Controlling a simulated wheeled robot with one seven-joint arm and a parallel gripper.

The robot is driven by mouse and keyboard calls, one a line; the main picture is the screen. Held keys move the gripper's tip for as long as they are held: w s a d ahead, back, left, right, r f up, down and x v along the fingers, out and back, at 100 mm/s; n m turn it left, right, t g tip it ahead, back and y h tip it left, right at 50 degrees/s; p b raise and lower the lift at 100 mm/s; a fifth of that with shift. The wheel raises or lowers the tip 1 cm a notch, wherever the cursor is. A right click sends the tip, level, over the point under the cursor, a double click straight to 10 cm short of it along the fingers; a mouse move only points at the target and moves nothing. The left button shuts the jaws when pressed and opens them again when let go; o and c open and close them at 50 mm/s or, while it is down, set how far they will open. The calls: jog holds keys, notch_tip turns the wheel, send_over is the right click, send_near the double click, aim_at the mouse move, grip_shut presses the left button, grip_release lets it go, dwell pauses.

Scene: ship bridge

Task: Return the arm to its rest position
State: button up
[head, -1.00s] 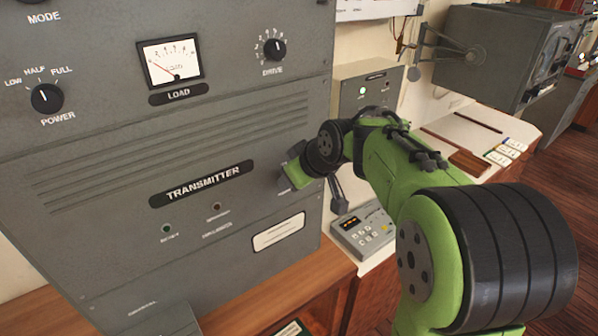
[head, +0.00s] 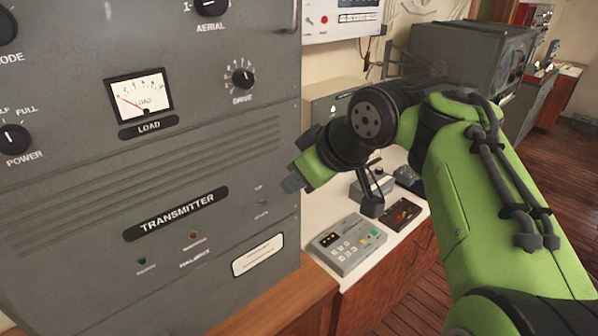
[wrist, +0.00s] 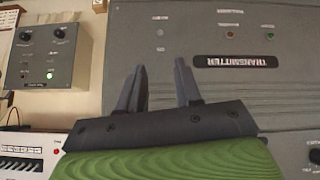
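My green and black arm reaches in from the right in the head view. My gripper (head: 292,184) is in front of the right edge of the grey transmitter cabinet (head: 150,175), at about the height of the TRANSMITTER label. In the wrist view my gripper (wrist: 160,75) shows two dark fingers with a clear gap between them. Nothing is between the fingers. Grey panel lies behind them, and I see no contact with it.
A keypad box (head: 347,243) sits on the white counter right of the cabinet, with a small red-brown device (head: 403,212) beside it. A grey box with a lit green lamp (wrist: 42,50) stands near my gripper. Wooden floor (head: 400,290) is open at the right.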

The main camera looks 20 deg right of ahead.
jog(key=s+a+f+m+g+h+b, duration=0.2)
jog(key=s+f+m+b, duration=0.3)
jog(key=s+f, duration=1.3)
jog(key=shift+s+a+f+m+h, duration=0.35)
jog(key=shift+a+f, duration=0.1)
jog(key=shift+a, duration=0.2)
jog(key=shift+s, duration=0.1)
